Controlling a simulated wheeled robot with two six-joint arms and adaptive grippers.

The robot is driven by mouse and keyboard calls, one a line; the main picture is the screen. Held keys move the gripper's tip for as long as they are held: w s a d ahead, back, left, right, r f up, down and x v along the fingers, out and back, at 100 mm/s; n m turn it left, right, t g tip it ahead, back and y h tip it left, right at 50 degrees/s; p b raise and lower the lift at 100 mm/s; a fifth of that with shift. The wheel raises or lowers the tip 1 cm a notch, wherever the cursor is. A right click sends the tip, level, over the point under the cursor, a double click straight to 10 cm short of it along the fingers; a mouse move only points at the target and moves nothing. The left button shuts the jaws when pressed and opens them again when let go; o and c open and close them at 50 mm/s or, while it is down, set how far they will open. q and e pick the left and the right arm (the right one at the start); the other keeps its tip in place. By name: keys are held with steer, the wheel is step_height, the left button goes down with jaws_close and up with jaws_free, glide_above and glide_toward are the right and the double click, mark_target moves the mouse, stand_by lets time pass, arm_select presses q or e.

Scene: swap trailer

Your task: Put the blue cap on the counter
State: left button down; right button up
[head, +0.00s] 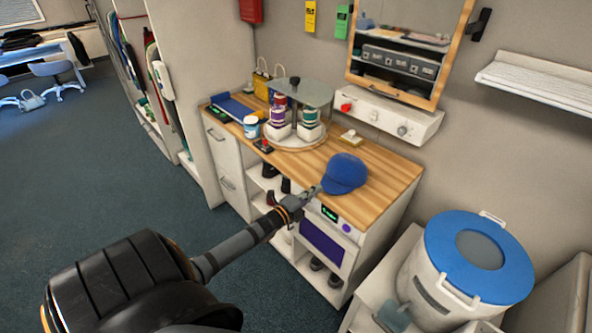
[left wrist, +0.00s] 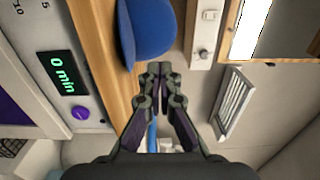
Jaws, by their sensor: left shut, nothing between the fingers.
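The blue cap (head: 344,174) rests on the wooden counter (head: 392,186), near its front edge, in the head view. In the left wrist view the cap (left wrist: 150,32) is just beyond my fingertips, with its brim toward the counter edge. My left gripper (head: 314,192) is at the counter's front edge, just left of the cap. In the left wrist view my left gripper (left wrist: 160,68) is shut and empty, its fingertips close together. I cannot tell whether they touch the cap. My right gripper is not in view.
A round turntable (head: 290,141) with several containers stands further back on the counter. A small oven (head: 325,240) sits below the counter front. A white bin with a blue lid (head: 513,262) stands at the right. The counter right of the cap is clear.

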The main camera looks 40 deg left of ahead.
arm_select(q)
steer(key=s+a+f+p, duration=0.1)
steer(key=s+p, duration=0.1)
steer(key=s, duration=0.4)
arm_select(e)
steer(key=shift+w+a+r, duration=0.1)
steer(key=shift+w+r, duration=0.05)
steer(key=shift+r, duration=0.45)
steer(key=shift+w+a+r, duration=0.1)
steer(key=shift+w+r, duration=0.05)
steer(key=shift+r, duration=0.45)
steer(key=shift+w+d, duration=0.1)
